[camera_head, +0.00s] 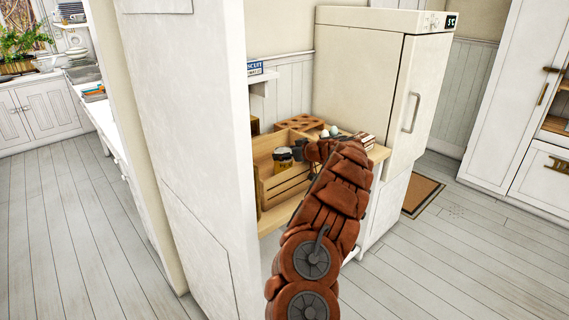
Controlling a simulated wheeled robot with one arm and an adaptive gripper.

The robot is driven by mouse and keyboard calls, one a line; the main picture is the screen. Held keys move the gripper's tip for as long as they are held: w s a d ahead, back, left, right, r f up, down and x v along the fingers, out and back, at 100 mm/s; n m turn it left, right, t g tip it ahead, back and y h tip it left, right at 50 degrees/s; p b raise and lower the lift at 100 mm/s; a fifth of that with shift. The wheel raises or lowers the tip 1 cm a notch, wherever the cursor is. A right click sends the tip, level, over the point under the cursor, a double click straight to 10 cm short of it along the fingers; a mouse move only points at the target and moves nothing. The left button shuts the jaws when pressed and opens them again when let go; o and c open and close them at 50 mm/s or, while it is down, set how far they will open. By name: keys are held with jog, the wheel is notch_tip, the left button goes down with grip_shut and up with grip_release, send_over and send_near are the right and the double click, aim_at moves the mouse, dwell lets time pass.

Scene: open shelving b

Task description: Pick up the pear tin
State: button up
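I cannot pick out the pear tin for certain. A small yellow, dark and white item (283,156), possibly a tin, sits in the wooden crate (287,188) on the shelf; its label is too small to read. My rust-red arm reaches up from the bottom to the shelf. My gripper (308,164) is at its far end, just right of that item, over the crate's right side. The fingers are small, dark and partly covered by the arm, so their opening and any hold do not show.
A tray with holes (298,122), pale round things (329,132) and a small stack (365,138) are behind and right of the crate. A white wall panel (200,150) stands close on the left, a cream fridge (375,80) behind right. The floor (450,265) at right is clear.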

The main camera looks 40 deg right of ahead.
jog(key=c, duration=1.2)
jog(key=shift+r, duration=0.1)
